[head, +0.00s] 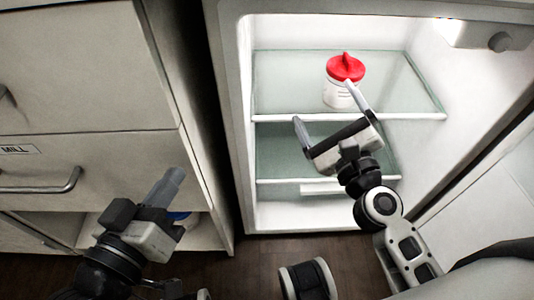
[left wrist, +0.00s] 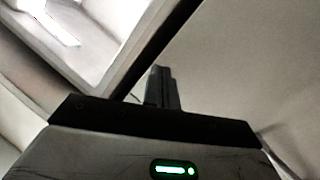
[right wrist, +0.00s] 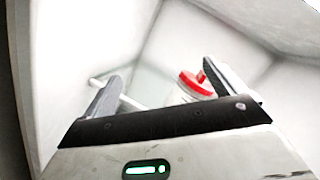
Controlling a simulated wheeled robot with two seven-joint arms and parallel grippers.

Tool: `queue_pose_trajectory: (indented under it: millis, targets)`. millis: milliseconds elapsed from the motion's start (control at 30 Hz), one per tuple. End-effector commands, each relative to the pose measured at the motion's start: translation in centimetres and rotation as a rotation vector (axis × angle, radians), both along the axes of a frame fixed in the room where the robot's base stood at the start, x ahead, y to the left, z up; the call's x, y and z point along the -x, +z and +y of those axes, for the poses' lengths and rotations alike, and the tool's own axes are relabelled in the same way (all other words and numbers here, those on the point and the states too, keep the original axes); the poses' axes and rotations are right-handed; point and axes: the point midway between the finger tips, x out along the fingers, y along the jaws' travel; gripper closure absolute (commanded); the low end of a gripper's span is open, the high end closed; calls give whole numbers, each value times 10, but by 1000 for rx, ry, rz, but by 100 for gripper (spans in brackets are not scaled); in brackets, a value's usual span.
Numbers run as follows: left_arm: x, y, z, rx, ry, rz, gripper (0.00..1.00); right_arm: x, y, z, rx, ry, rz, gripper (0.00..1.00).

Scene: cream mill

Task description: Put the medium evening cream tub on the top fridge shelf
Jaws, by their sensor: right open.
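The cream tub (head: 340,94) is white with a red knobbed lid (head: 345,67). It stands upright on the glass top fridge shelf (head: 285,88). In the right wrist view the red lid (right wrist: 196,86) shows beyond the jaws, close to the right finger, which partly hides it. My right gripper (head: 325,104) is open and empty, in front of the tub at the shelf's front edge. One finger overlaps the tub's lower right side in the head view; I cannot tell if they touch. My left gripper (head: 168,186) is shut and empty in front of the cabinet, its fingers together (left wrist: 161,88).
A lower glass shelf (head: 280,160) in the fridge looks empty. The top shelf is clear around the tub. The fridge's left wall edge (head: 230,100) stands beside a drawer cabinet (head: 90,80) labelled MILL.

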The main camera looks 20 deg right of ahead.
Motion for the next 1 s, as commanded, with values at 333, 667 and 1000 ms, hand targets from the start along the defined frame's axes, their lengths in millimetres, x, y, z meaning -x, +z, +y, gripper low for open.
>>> queue_pose_trajectory:
  millis: [333, 667, 1000]
  targets:
    - [0, 1, 0, 0, 0, -2, 100, 66, 19, 132, 1455, 270, -321, 6]
    - [-1, 2, 0, 0, -1, -8, 100, 86, 10, 146, 1967, 302, -435, 6]
    - [0, 1, 0, -1, -3, -3, 100, 86, 9, 146, 1966, 301, -434, 6]
